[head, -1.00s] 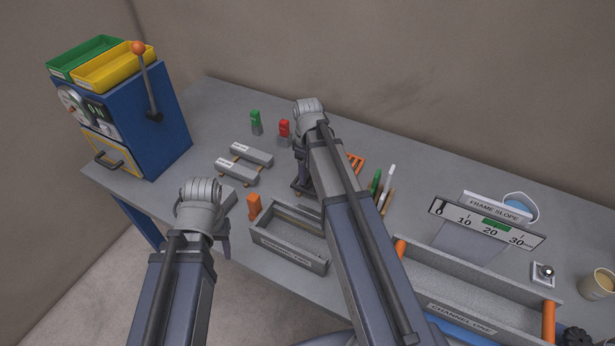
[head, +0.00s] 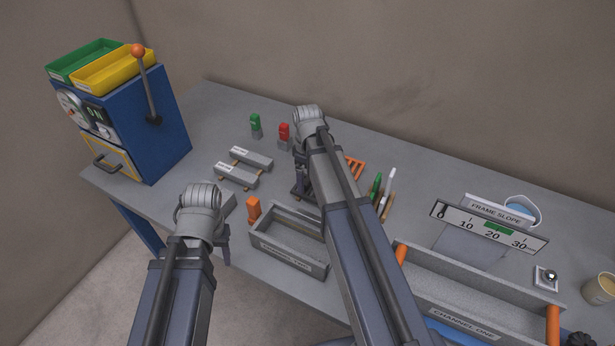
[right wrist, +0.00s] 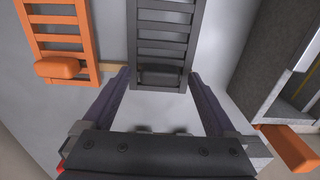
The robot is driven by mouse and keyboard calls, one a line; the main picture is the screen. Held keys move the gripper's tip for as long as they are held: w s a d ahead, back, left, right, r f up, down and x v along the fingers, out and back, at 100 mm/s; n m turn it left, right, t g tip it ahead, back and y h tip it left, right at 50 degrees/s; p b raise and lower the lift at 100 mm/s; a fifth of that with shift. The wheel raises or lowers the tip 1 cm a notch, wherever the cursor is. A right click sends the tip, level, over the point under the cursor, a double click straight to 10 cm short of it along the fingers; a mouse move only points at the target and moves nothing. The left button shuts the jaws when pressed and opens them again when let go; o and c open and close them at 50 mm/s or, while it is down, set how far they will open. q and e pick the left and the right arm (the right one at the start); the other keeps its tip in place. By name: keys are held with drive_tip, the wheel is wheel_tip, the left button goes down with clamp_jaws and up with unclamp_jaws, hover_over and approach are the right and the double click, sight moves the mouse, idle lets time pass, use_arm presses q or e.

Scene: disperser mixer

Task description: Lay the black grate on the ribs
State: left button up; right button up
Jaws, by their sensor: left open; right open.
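The black grate (right wrist: 166,38) lies on the bench in the right wrist view, with a dark handle block (right wrist: 162,76) at its near end. My right gripper (right wrist: 162,72) is open, with one finger on each side of that end; I cannot tell whether they touch it. In the head view my right arm covers most of the grate, and only a dark edge shows near the right gripper (head: 301,185). My left gripper (head: 226,256) is open and empty in front of the bench edge, partly hidden by its own wrist. I cannot make out the ribs clearly.
An orange grate (right wrist: 60,40) lies left of the black one. A grey trough labelled channel two (head: 290,262) stands at the front edge, near an orange block (head: 253,208). The longer channel one (head: 470,318) is at the right. Pens (head: 384,190) stand close to my right arm.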

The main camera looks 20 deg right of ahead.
wheel_tip(320, 180, up, 13)
drive_tip(key=p, duration=1.3)
drive_tip(key=s+a+m+h, duration=0.1)
drive_tip(key=s+a+m, duration=0.3)
drive_tip(key=s+a, duration=1.3)
drive_tip(key=shift+a, duration=0.7)
drive_tip(key=shift+d, duration=0.1)
